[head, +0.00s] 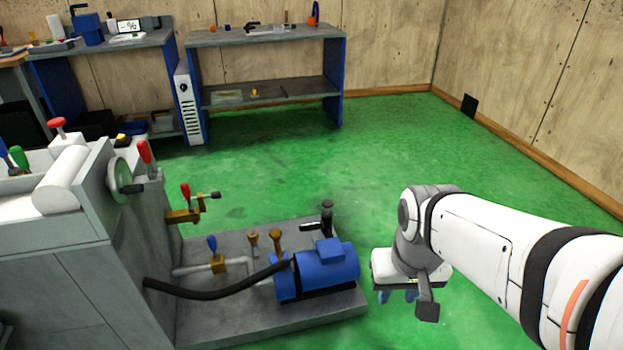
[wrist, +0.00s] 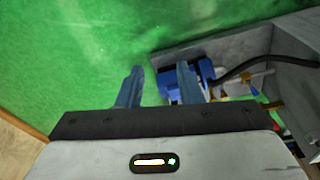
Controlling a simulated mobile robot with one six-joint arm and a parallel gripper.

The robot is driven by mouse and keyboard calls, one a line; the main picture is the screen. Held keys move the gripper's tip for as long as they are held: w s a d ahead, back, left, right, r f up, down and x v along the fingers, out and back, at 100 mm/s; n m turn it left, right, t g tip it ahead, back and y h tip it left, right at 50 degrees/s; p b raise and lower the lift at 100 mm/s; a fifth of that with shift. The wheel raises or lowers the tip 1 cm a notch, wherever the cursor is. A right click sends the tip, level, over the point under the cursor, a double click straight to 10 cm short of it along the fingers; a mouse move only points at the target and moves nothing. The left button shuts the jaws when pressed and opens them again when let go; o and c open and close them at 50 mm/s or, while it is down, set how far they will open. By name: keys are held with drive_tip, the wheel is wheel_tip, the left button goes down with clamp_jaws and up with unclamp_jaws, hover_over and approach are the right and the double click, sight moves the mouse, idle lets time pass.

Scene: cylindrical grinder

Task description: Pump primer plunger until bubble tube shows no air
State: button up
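The blue pump (head: 322,268) sits on a grey base plate near the floor, with a black hose (head: 215,292) joining it to the machine. A black T-shaped handle (head: 326,214) stands upright behind the pump and looks like the primer plunger. I cannot make out the bubble tube for sure. My gripper (head: 398,296) points down to the right of the pump, apart from it. In the wrist view its two fingers (wrist: 160,78) are spread with nothing held. The pump (wrist: 206,76) shows partly behind the right finger there.
The grey grinder (head: 75,265) stands at the left with red-knobbed levers and a handwheel (head: 120,174). A blue-handled valve (head: 214,258) and brass fittings stand on the base plate (head: 225,325). Benches (head: 265,38) line the back wall. Green floor is clear behind the pump.

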clamp_jaws()
idle(1.1)
